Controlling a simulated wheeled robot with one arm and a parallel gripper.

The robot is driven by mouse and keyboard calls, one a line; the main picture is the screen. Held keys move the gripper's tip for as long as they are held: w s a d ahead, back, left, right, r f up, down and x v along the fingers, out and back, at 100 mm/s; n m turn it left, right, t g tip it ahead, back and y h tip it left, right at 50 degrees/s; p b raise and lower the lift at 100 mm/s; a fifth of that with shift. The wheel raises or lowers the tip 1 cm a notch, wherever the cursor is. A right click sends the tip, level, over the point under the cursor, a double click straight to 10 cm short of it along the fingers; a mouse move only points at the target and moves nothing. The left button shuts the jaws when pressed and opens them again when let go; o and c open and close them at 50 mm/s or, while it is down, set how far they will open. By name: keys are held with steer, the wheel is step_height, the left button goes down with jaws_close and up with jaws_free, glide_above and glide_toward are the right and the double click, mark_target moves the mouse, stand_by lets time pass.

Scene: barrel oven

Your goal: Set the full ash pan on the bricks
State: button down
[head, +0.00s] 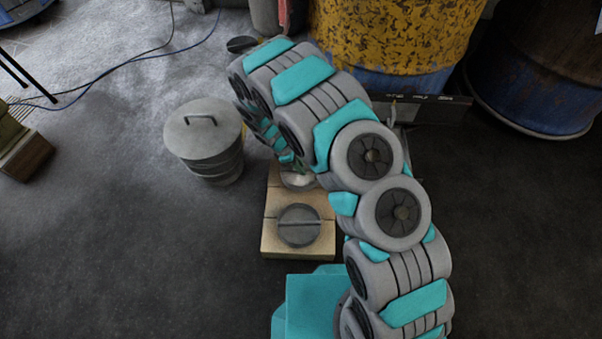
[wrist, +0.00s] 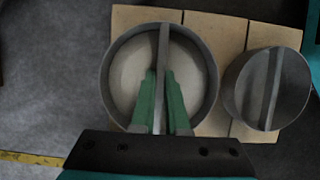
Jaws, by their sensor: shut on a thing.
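The full ash pan (wrist: 128,75) is a round grey pan with pale ash inside and a bar across its middle. My gripper (wrist: 160,78) has its green fingers shut on that bar. In the head view the pan (head: 297,181) is mostly hidden behind my arm. It is over the far end of the pale bricks (head: 270,238), which also show in the wrist view (wrist: 238,30), and its rim overhangs their edge. I cannot tell whether it touches them. A second round pan (head: 299,227), dark grey inside with a bar, sits on the near end of the bricks.
A grey lidded bin (head: 205,142) stands just left of the bricks. A yellow and blue barrel (head: 392,35) stands behind my arm, with a dark barrel (head: 540,75) at the right. Cables (head: 110,68) lie on the floor at the back left. Floor at the front left is clear.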

steer(key=shift+f, duration=1.45)
steer(key=shift+f, duration=0.15)
steer(key=c, duration=0.9)
jaws_free()
